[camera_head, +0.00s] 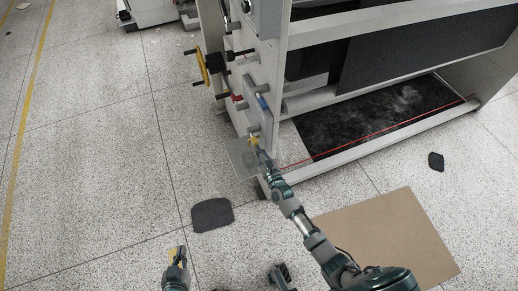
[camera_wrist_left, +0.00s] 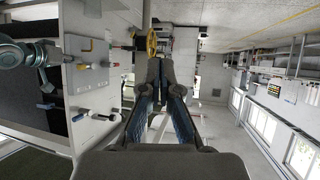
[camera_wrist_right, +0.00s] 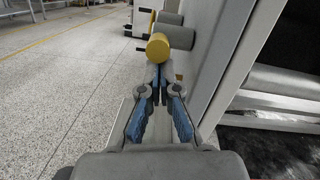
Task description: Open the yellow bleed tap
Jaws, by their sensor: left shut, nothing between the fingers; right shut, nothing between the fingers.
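The yellow bleed tap (camera_head: 253,140) sits low on the side of the grey machine frame. In the right wrist view its round yellow end (camera_wrist_right: 159,46) is just beyond my fingertips, with a grey cylinder behind it. My right gripper (camera_head: 257,149) reaches the tap from the front. Its fingers (camera_wrist_right: 158,78) are shut and empty; I cannot tell whether they touch the tap. My left gripper (camera_head: 178,256) is shut and empty, low over the floor and well away from the tap. Its closed fingers also show in the left wrist view (camera_wrist_left: 160,75).
A red handle (camera_head: 237,98) and a blue handle (camera_head: 262,102) are above the tap. A yellow handwheel (camera_head: 203,66) stands out further up. A brown board (camera_head: 395,235) and a dark mat (camera_head: 211,214) lie on the floor. The floor at left is mostly clear.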

